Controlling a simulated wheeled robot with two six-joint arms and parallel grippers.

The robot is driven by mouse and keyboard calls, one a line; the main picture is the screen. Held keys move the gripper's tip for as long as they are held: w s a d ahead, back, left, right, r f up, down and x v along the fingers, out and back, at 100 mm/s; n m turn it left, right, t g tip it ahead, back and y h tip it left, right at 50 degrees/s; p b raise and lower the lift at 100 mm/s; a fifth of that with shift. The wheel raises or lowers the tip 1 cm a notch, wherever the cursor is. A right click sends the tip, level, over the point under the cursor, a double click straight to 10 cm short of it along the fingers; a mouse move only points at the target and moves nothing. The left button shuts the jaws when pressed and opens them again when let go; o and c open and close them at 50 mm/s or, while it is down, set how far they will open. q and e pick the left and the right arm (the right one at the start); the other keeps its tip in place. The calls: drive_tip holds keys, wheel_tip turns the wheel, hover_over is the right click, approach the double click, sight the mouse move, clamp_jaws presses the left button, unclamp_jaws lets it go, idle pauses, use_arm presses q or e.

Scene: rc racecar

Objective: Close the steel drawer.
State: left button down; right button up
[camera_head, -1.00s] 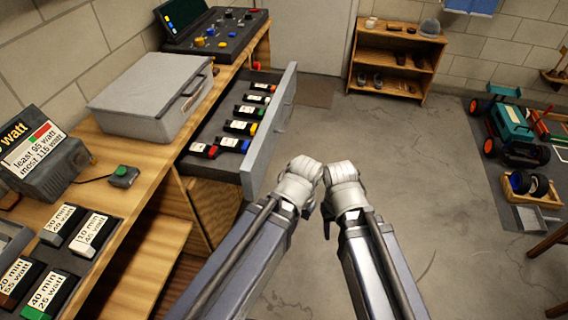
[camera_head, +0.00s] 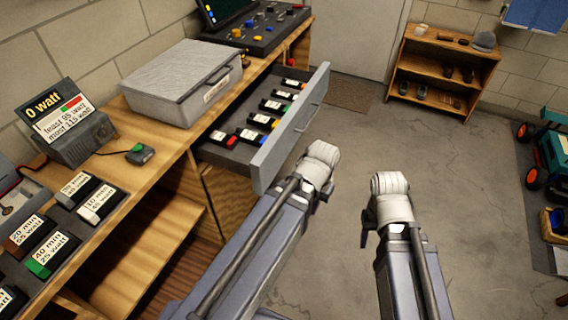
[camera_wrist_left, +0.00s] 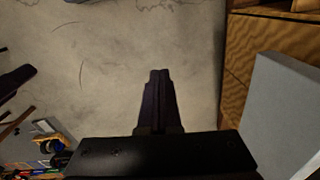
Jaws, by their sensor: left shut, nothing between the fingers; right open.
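The steel drawer (camera_head: 293,128) stands pulled out from the wooden workbench, with a grey front panel and a bar handle. Several battery packs with coloured ends (camera_head: 270,106) lie inside it. My left gripper (camera_wrist_left: 160,75) is shut and empty, pointing out over the floor. In the left wrist view the grey drawer front (camera_wrist_left: 283,118) is to its right, with a gap between. In the head view my left wrist (camera_head: 320,168) is just right of the drawer front; its fingers are hidden there. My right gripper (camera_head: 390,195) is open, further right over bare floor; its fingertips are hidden.
The workbench (camera_head: 165,150) carries a grey case (camera_head: 180,85), a watt display (camera_head: 70,125) and several labelled blocks (camera_head: 95,200). A small wooden shelf (camera_head: 440,65) stands by the far wall. A toy car (camera_head: 550,155) is at the right. The floor (camera_head: 400,140) between is clear.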

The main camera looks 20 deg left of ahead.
use_arm(q)
drive_tip(key=w+a+r+m+y, duration=0.2)
drive_tip(key=w+r+m+y, duration=0.15)
drive_tip(key=w+m, duration=0.35)
drive_tip(key=w+a+r+m+y, duration=0.25)
drive_tip(key=w+m+y, duration=0.25)
drive_tip(key=m, duration=0.5)
drive_tip(key=b, duration=0.7)
approach(274, 166)
drive_tip(key=d+f+x, duration=0.1)
drive_tip(key=x, duration=0.4)
drive_tip(key=shift+a+r, duration=0.2)
drive_tip(key=shift+a, duration=0.55)
drive_tip(key=shift+a, duration=0.1)
drive_tip(key=a, duration=2.3)
drive_tip(key=shift+w+a, duration=0.4)
drive_tip(key=shift+a, duration=0.3)
